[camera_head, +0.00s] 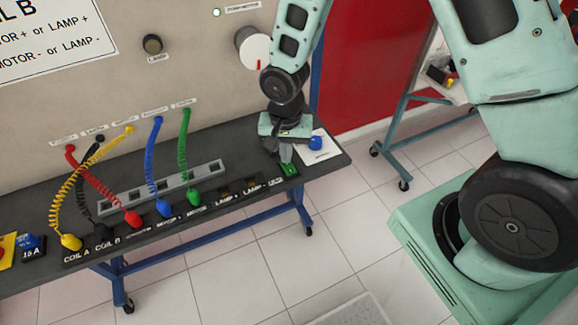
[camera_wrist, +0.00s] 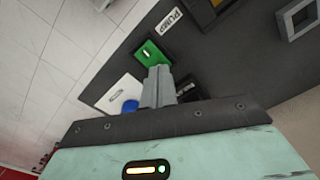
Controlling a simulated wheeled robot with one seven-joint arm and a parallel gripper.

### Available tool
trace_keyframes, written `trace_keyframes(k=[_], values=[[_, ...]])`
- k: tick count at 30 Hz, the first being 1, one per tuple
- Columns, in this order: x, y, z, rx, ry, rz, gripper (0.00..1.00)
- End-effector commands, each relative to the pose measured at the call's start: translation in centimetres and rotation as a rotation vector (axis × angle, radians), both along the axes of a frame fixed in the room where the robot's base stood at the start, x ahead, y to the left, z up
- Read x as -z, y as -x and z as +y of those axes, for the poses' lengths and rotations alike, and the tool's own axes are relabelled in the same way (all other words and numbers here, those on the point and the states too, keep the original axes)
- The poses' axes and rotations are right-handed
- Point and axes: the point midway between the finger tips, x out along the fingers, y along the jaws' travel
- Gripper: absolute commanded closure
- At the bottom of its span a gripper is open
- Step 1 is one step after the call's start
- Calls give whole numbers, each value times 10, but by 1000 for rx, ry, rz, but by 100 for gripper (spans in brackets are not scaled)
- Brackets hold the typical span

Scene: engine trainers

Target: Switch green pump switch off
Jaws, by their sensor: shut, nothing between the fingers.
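The green pump switch (camera_head: 290,169) sits near the right end of the dark bench top in the head view. It also shows in the wrist view (camera_wrist: 149,53) as a green rocker with a lit mark, beside the label PUMP (camera_wrist: 171,19). My gripper (camera_head: 286,157) points down with its fingers together and empty. In the wrist view the fingertips (camera_wrist: 160,72) lie at the near edge of the switch and hide part of it. I cannot tell whether they touch it.
A white plate with a blue knob (camera_head: 316,142) is right beside my gripper. Coiled coloured leads (camera_head: 186,150) and a grey slotted rail (camera_head: 164,187) stand farther left. The bench's right edge is close, with tiled floor beyond. A panel with a white dial (camera_head: 254,50) rises behind.

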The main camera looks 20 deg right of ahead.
Motion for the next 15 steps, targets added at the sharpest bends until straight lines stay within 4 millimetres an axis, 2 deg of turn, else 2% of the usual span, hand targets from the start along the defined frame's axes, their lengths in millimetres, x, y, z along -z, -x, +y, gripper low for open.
trace_keyframes(k=[15], values=[[8,0,0,-1,0,0,100]])
